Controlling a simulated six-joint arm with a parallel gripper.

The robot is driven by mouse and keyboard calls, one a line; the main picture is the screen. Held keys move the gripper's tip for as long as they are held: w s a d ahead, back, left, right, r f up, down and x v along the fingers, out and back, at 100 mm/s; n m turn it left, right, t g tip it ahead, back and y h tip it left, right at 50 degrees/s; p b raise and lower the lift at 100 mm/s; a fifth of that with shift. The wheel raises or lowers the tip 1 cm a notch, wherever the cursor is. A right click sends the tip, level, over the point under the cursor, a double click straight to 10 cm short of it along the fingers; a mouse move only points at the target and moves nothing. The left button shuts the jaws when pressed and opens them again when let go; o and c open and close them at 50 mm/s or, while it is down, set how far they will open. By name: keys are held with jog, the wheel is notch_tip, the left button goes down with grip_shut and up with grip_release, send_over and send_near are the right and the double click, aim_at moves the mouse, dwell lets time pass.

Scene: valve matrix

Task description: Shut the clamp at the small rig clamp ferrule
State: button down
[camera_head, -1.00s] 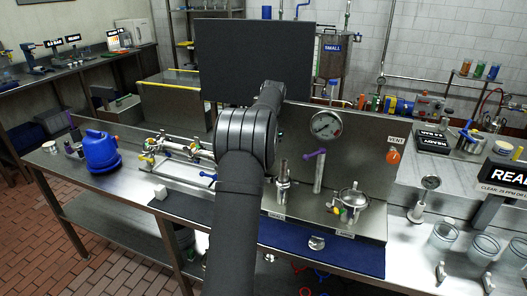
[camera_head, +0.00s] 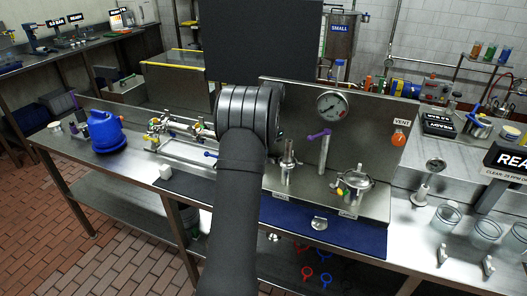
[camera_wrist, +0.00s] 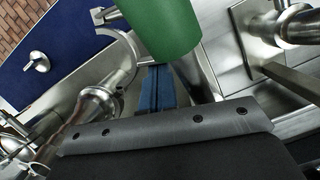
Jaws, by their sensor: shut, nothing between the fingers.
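The small rig stands on the bench, with an upright silver fitting (camera_head: 288,162) and a round silver clamp fitting (camera_head: 353,182) in front of its back panel. I cannot tell for sure which one holds the clamp ferrule, or whether its clamp is open. In the wrist view, a silver flanged fitting (camera_wrist: 97,104) is at the left and a green cylinder (camera_wrist: 165,28) is at the top middle. My gripper (camera_wrist: 158,86) is shut and empty, its blue fingers just below the green cylinder; contact cannot be told. In the head view my arm hides it.
A blue mat (camera_head: 300,223) lies along the front of the rig with a small silver part (camera_head: 319,223) on it. A gauge (camera_head: 331,104) and a purple-handled valve (camera_head: 321,136) stand behind. A blue jug (camera_head: 105,132) is at the left; glass jars (camera_head: 447,216) are at the right.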

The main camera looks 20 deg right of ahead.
jog(key=shift+s+a+n, duration=0.3)
jog(key=shift+a, duration=0.1)
jog(key=w+v, duration=0.1)
jog(key=v, duration=0.9)
jog(key=x, duration=1)
jog(key=shift+s+n, duration=0.2)
jog(key=shift+n, duration=0.1)
